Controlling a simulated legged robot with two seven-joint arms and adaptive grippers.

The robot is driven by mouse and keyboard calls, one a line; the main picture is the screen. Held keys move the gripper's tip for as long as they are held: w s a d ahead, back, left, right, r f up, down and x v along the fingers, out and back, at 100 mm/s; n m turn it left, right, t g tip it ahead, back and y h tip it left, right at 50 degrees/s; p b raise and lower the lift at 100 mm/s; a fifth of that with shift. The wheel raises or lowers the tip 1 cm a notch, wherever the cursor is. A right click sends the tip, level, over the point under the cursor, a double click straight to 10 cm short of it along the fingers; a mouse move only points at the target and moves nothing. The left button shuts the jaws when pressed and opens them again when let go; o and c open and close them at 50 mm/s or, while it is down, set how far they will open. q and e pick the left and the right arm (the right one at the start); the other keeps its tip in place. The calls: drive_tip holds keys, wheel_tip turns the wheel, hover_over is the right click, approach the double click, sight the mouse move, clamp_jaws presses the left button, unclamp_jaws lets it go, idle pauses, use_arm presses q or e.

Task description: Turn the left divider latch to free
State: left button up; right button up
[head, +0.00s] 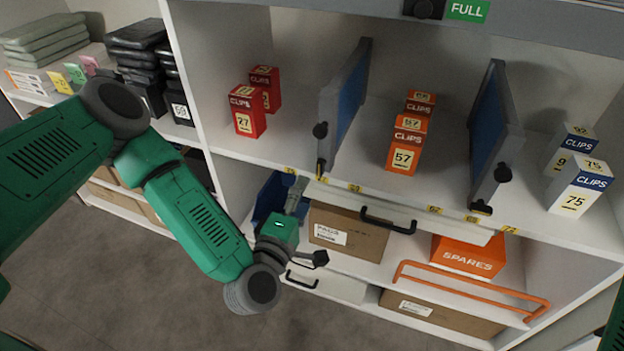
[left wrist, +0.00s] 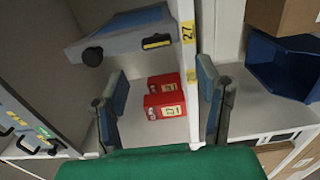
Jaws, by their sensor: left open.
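The left divider (head: 345,95) stands upright on the white shelf, a grey-framed blue panel. Its front edge carries a black knob (head: 320,130) and, near the foot, a small dark latch (head: 321,168) with a yellow mark. In the left wrist view the divider (left wrist: 125,32) shows with its knob (left wrist: 92,57) and yellow-marked latch (left wrist: 157,41), beyond the fingertips. My left gripper (head: 297,188) is in front of the shelf edge, below and left of the latch, apart from it. In the left wrist view its fingers (left wrist: 162,80) are spread and empty. My right gripper is out of view.
Red clip boxes (head: 247,112) stand left of the divider, orange ones (head: 406,145) right of it. A second divider (head: 495,130) stands farther right. Below the shelf are a blue bin (head: 268,200), a carton (head: 348,232) and a black handle (head: 388,221).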

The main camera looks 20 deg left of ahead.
use_arm(q)
drive_tip(key=s, duration=0.3)
drive_tip(key=shift+s+a, duration=0.1)
drive_tip(key=shift+s, duration=0.3)
drive_tip(key=s+d+f+m+g+h, duration=0.3)
drive_tip(key=s+f+m+g+h, duration=0.1)
drive_tip(key=s+f+m+g, duration=0.85)
drive_tip(key=s+a+f+m+g+y+p, duration=0.1)
drive_tip(key=s+a+m+g+y, duration=0.3)
drive_tip(key=s+a, duration=0.7)
drive_tip(key=a+m+g, duration=0.1)
drive_tip(key=a+m, duration=0.1)
drive_tip(key=shift+a+f+y, duration=0.3)
drive_tip(key=shift+f, duration=0.05)
